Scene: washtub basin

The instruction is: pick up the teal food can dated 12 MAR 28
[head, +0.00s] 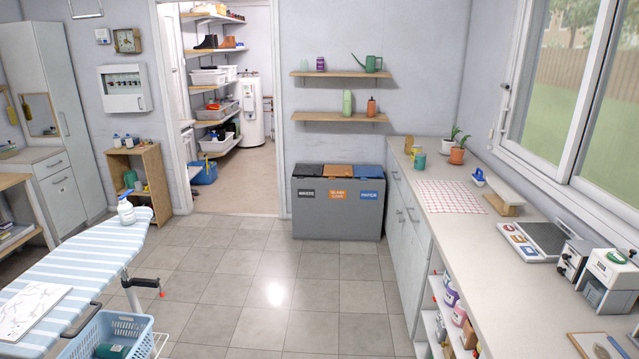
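A small teal can (419,161) stands upright on the long counter (480,250) along the right wall, near its far end. It is far off and too small for any date to be read. A yellow can (415,151) stands right behind it, partly overlapped, and a tan one (408,144) stands a little farther back. Neither of my grippers is in view, so nothing shows near the cans.
Potted plants (457,155), a checked cloth (448,196) and appliances (607,280) are on the counter. Sorting bins (338,203) stand against the back wall. An ironing board (75,270) and blue basket (125,328) are at left. The tiled floor (285,285) between is clear.

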